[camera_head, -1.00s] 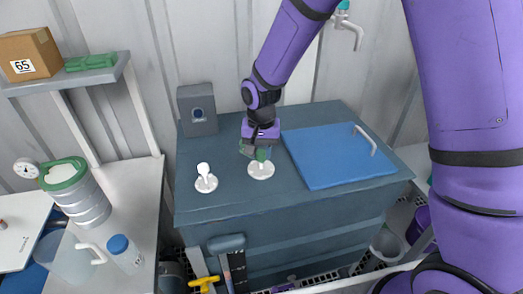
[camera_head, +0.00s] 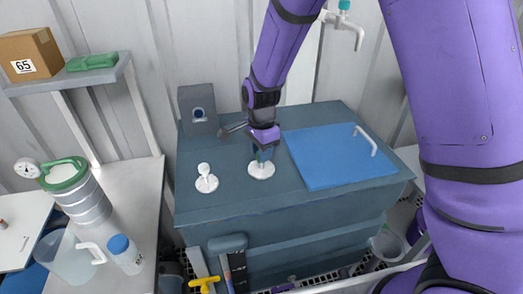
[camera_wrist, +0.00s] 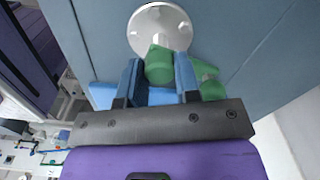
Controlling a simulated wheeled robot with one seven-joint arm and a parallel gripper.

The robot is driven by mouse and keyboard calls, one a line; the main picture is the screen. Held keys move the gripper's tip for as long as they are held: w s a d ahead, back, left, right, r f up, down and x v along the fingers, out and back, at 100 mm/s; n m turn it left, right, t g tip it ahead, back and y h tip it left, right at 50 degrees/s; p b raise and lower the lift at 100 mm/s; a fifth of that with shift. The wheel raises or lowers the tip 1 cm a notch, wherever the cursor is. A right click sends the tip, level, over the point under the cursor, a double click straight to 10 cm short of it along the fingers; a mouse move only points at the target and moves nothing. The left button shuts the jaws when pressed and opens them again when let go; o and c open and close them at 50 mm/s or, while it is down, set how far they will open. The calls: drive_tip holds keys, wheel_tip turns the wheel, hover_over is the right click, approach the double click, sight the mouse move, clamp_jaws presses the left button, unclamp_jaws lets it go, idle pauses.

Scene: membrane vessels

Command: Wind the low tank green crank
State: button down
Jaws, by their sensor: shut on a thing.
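The green crank (camera_wrist: 159,65) sits on a round white flange (camera_wrist: 160,28) in the wrist view. My gripper (camera_wrist: 158,78) is shut on it, with one blue finger on each side of the green body. More green shows beyond the right finger. In the head view my gripper (camera_head: 263,153) points down over the white flange (camera_head: 261,170) on top of the low blue-grey tank (camera_head: 225,205). The green of the crank is mostly hidden there by the fingers.
A white fitting (camera_head: 206,180) stands left of the crank on the tank top. A grey box (camera_head: 198,110) stands behind it. A blue lid (camera_head: 335,160) with a grey handle lies to the right. A tap (camera_head: 348,28) hangs above the back.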

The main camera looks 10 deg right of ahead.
drive_tip(key=m, duration=1.2)
drive_tip(key=shift+m, duration=0.3)
idle(0.4)
drive_tip(key=c, duration=0.8)
unclamp_jaws()
drive_tip(key=shift+r, duration=0.1)
wheel_tip(320, 180, up, 11)
drive_tip(key=shift+f, duration=0.2)
